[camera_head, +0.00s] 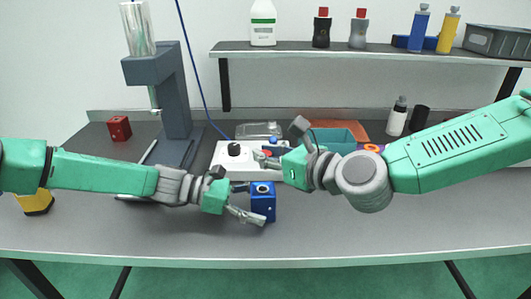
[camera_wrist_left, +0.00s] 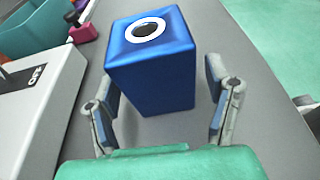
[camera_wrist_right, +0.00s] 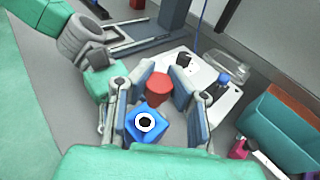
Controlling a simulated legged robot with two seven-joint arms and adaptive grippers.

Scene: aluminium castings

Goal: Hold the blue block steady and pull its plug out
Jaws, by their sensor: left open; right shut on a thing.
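The blue block (camera_head: 262,205) stands upright on the bench near its front edge. In the left wrist view the block (camera_wrist_left: 155,75) shows a dark open hole with a white ring on top. My left gripper (camera_head: 250,203) is open, with one finger on each side of the block; a gap shows on the right side, and contact on the left is unclear. My right gripper (camera_head: 264,157) is shut on the red plug (camera_wrist_right: 158,86), which is clear of the hole. The block also shows in the right wrist view (camera_wrist_right: 137,133).
A white device with a black knob (camera_head: 234,149) lies behind the block. A teal bin (camera_head: 335,138) stands to its right. A grey press (camera_head: 174,90) and a red block (camera_head: 119,128) are at the left. The front right of the bench is clear.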

